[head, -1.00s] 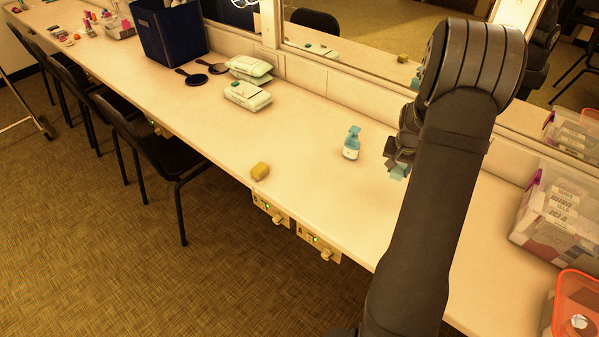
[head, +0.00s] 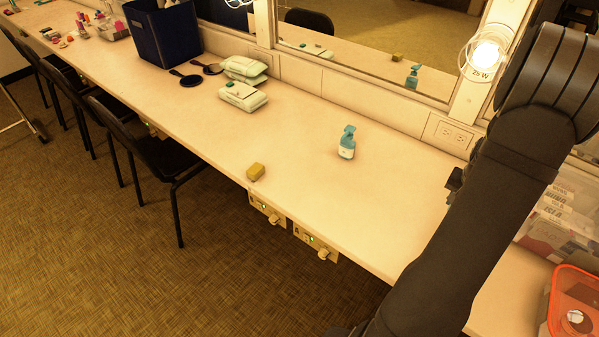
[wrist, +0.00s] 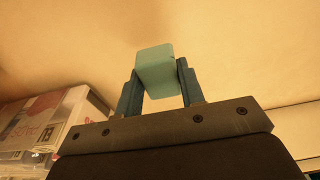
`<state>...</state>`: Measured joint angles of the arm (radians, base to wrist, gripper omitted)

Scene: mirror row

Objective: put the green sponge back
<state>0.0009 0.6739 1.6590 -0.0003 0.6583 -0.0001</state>
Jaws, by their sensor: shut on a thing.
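In the wrist view my gripper (wrist: 158,80) is shut on a pale blue-green block, the green sponge (wrist: 154,62). The sponge sits between the two fingers and sticks out past their tips, with the tan counter behind it. I cannot tell its height above the counter. In the head view my arm hides the sponge and most of the gripper; only a dark edge of the gripper (head: 455,181) shows left of the arm, over the right part of the counter.
A spray bottle (head: 346,146) and a yellow sponge (head: 256,172) stand on the counter (head: 300,205), with clear room between them. Wipes packs (head: 243,97) lie further left. At right are a clear bin with boxes (head: 560,225) and an orange-rimmed container (head: 577,272). A mirror runs behind.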

